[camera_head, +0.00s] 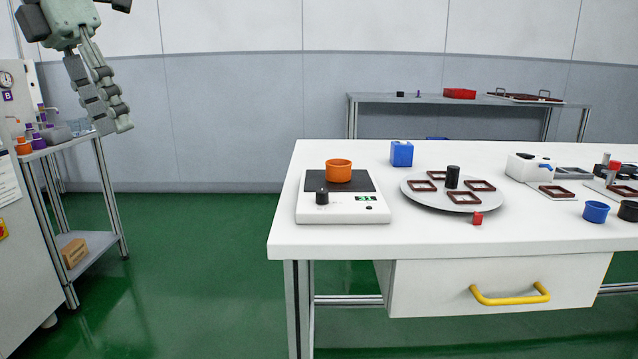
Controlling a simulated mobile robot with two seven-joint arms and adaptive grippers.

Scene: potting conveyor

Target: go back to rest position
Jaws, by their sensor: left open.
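My left gripper (115,130) hangs in the upper left of the head view, pointing down. Its two grey fingers are empty, and it is in the air in front of the wall, away from the white table (283,217). My right gripper is not in the view. On the table, an orange cup (338,170) stands on a scale (345,209) with a black plate and a small green display.
A round grey plate (415,194) carries several brown square frames. A blue box (401,153) and blue cup (596,212) stand nearby. The drawer has a yellow handle (510,297). A shelf cart (105,185) stands at left; green floor between is clear.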

